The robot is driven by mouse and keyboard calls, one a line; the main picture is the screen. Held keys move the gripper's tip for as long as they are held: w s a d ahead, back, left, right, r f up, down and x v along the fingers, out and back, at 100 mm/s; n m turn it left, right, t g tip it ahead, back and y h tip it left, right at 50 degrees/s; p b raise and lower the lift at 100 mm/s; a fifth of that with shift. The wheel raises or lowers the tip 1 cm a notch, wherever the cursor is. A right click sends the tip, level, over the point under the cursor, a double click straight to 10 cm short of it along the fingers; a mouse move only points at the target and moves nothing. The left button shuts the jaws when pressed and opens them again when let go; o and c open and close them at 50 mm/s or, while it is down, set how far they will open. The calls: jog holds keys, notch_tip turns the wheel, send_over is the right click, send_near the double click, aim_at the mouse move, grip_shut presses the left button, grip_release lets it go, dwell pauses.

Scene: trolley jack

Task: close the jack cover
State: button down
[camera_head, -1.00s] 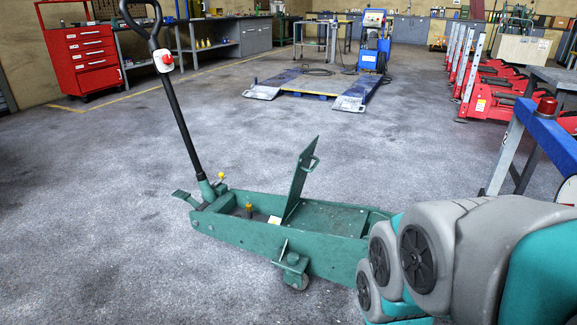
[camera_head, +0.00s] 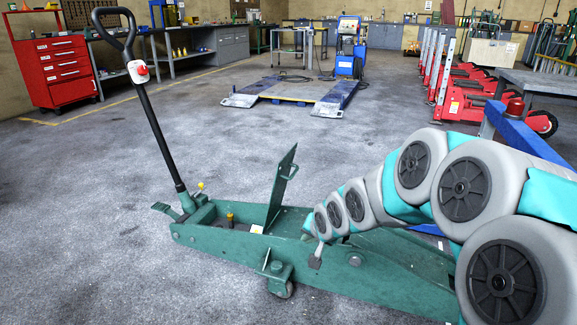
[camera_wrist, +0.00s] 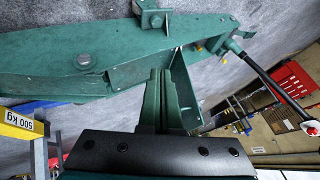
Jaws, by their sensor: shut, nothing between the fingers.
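The green trolley jack (camera_head: 215,245) stands on the floor, its long body running to the lower right; it spans the upper part of the wrist view (camera_wrist: 50,52). Its flat green cover (camera_head: 281,188) stands open, nearly upright and leaning a little right, with a small handle on its right face. The cover also shows in the wrist view (camera_wrist: 186,88), just beyond my fingers. My gripper (camera_wrist: 167,75) is shut and empty, close to the cover on its handle side. I cannot tell whether it touches. In the head view my arm reaches in low from the right and hides part of the jack.
The jack's black handle (camera_head: 150,110) rises at the left. A blue trestle (camera_head: 530,140) stands close to my arm at the right, with red jacks (camera_head: 465,85) behind it. A low blue lift (camera_head: 290,90) lies further back. The floor left of the jack is clear.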

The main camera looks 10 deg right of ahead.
jog(key=w+m+t+y, duration=0.2)
jog(key=w+m+t, duration=0.25)
jog(key=w, duration=0.95)
jog(key=m+t+y+p, duration=0.1)
jog(key=m+t, duration=0.5)
jog(key=t, duration=0.1)
send_near(285, 159)
jog(key=w+d, duration=0.2)
jog(key=w, duration=0.1)
jog(key=a, duration=0.1)
jog(key=w+a+r, duration=0.1)
jog(key=shift+w+a, duration=0.25)
jog(key=shift+w+a+r, duration=0.1)
jog(key=shift+w+a, duration=0.2)
jog(key=shift+a, duration=0.1)
jog(key=shift+a, duration=0.1)
